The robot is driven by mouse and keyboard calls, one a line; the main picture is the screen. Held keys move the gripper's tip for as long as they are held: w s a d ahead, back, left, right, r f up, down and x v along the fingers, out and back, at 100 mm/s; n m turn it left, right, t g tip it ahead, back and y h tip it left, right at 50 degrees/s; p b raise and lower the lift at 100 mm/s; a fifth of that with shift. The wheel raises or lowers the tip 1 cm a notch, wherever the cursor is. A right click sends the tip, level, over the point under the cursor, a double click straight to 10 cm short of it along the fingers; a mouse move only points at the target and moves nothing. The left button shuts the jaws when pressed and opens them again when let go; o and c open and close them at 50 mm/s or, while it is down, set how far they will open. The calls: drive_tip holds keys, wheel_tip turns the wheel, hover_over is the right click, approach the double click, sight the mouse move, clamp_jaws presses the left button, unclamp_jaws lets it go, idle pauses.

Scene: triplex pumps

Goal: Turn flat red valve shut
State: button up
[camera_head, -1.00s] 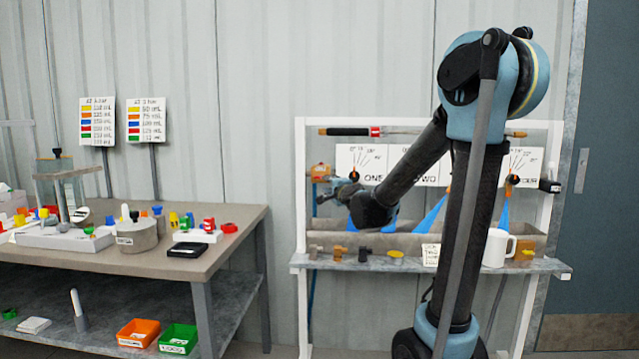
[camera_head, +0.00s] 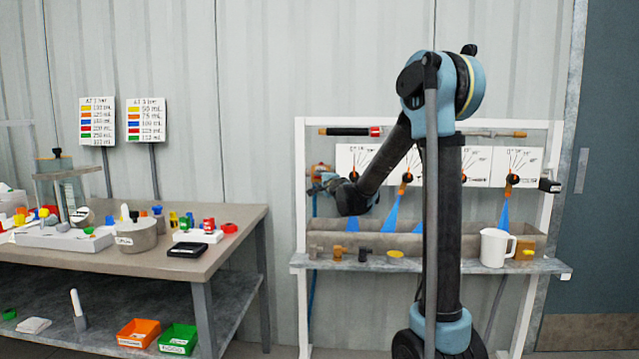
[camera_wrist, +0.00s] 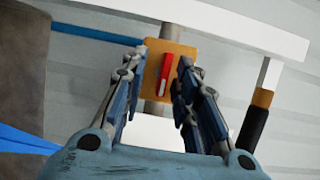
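The flat red valve handle (camera_wrist: 165,75) sits on an orange-brown valve body (camera_wrist: 182,50) in the wrist view. The handle stands nearly lengthwise between my fingers. My gripper (camera_wrist: 161,68) is open, with one finger on each side of the handle and gaps between them and the red part. In the head view, the valve body (camera_head: 321,170) is at the left post of the white frame, with my gripper (camera_head: 324,184) right at it. The handle itself cannot be made out there.
A trough (camera_head: 470,243) and a shelf (camera_head: 450,266) with a white mug (camera_head: 495,247) and small fittings lie below. Blue jets (camera_head: 392,212) fall from nozzles. A black-gripped rod (camera_wrist: 253,128) is right of my gripper. A cluttered table (camera_head: 235,232) stands left.

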clamp_jaws()
drive_tip(key=shift+s, duration=0.1)
unclamp_jaws()
idle(0.3)
drive_tip(key=v, duration=1.2)
